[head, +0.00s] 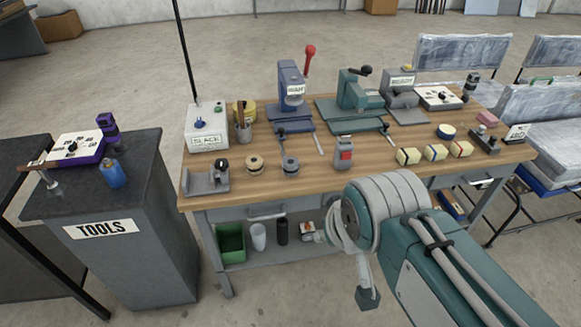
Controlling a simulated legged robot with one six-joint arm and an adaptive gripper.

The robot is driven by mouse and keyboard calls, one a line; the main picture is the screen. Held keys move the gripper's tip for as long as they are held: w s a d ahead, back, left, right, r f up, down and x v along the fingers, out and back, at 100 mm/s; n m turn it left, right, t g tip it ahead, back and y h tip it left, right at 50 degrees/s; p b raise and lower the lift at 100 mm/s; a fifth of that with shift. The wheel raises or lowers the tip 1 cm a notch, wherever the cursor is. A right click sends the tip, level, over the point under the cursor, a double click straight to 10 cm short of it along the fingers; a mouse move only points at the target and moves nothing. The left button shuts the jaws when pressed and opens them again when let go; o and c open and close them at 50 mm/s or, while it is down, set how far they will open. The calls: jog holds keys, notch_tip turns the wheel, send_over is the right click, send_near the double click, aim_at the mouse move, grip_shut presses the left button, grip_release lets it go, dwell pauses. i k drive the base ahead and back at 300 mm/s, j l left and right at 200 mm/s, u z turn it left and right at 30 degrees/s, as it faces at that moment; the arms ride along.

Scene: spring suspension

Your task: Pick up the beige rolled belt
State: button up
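A beige roll (255,164), which looks like the beige rolled belt, lies on the front left part of the wooden workbench (225,187). It is a short round coil with a dark centre. A similar grey roll (290,165) lies just to its right, apart from it. My arm reaches in from the lower right, and my gripper (364,296) is low in front of the bench, right of the beige roll and well apart from it. Only part of the gripper shows behind my wrist, so its opening is hidden. I see nothing held in it.
A grey holder (206,180) stands left of the roll, and a white SLACK box (207,128) behind it. Presses (292,95) stand farther back. Several yellowish bundles (408,156) lie at right. A TOOLS cabinet (150,230) stands left of the bench, with a floor gap between.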

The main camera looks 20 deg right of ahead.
aim_at(254, 162)
jog(key=i+j+z, duration=0.1)
jog(key=i+j, duration=0.15)
jog(key=i, duration=0.25)
jog(key=i+j, duration=0.3)
jog(key=i, duration=0.15)
jog(key=z, duration=0.05)
